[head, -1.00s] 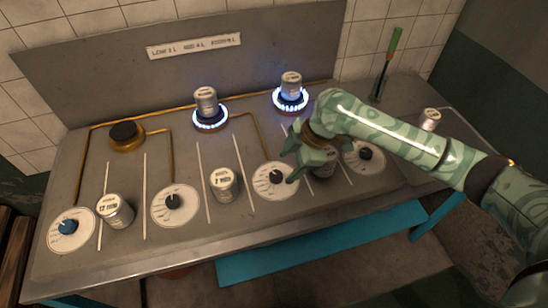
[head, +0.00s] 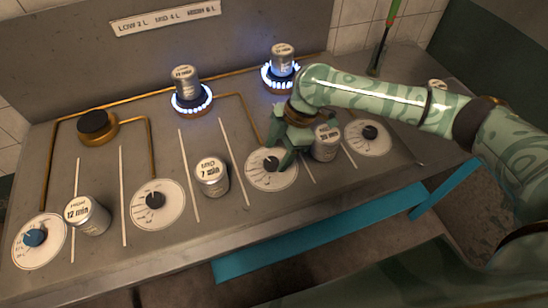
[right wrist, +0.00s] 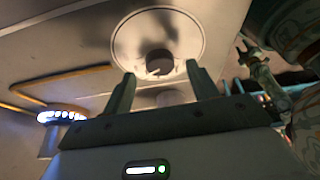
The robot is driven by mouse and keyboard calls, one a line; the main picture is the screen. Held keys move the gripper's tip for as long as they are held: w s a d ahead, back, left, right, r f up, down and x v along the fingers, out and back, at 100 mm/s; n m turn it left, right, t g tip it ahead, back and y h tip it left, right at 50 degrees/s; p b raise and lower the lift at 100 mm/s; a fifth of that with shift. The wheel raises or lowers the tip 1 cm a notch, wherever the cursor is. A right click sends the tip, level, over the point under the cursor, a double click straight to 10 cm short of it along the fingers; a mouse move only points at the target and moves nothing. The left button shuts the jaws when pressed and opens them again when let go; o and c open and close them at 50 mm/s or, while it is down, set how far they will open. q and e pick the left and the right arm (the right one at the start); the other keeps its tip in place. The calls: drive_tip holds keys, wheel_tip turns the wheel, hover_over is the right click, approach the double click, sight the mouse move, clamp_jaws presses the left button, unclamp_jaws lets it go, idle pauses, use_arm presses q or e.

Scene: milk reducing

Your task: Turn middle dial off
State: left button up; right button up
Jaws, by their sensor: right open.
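The dial in the middle of the three black-knobbed dials (head: 258,181) is a white disc with a black knob, and a brass pipe runs from it toward the lit middle burner (head: 192,106). My right gripper (head: 281,150) is open at this dial, its fingers partly hiding the disc. In the right wrist view, the black knob (right wrist: 159,65) shows just beyond and between the two spread fingers (right wrist: 161,88); contact cannot be told. A greenish claw, seemingly my left gripper (right wrist: 252,60), shows at the right of that view; its opening is unclear.
Other dials stand at left (head: 157,217), far left with a blue knob (head: 35,238), and right (head: 369,134). Labelled cans stand between them: 12 min (head: 87,215), 7 min (head: 212,178), and one (head: 326,143) close to my right gripper. The right burner (head: 281,78) is lit; the left (head: 97,126) is unlit.

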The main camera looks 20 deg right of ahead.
sight(271, 165)
drive_tip(key=shift+x, duration=1.2)
use_arm(q)
drive_tip(key=shift+s+f, duration=0.1)
drive_tip(key=shift+f, duration=0.25)
use_arm(e)
drive_tip(key=c, duration=1)
drive_tip(key=m+p, duration=0.1)
drive_tip(key=p, duration=0.2)
drive_tip(key=m+t+p, duration=0.1)
drive_tip(key=p, duration=0.2)
drive_tip(key=r+m+p, duration=0.1)
drive_tip(key=m+p, duration=0.1)
drive_tip(key=p, duration=0.1)
drive_tip(key=shift+s+t+p, duration=0.2)
drive_tip(key=shift+t+p, duration=0.15)
drive_tip(key=shift+t, duration=0.05)
drive_tip(key=shift+f+m+p, duration=0.2)
drive_tip(key=shift+m+p, duration=0.1)
drive_tip(key=shift+m, duration=0.1)
drive_tip(key=shift+f, duration=0.2)
use_arm(q)
wheel_tip(271, 165, up, 11)
drive_tip(key=w, duration=0.2)
drive_tip(key=shift+w+f+t, duration=0.2)
drive_tip(key=shift+t, duration=0.1)
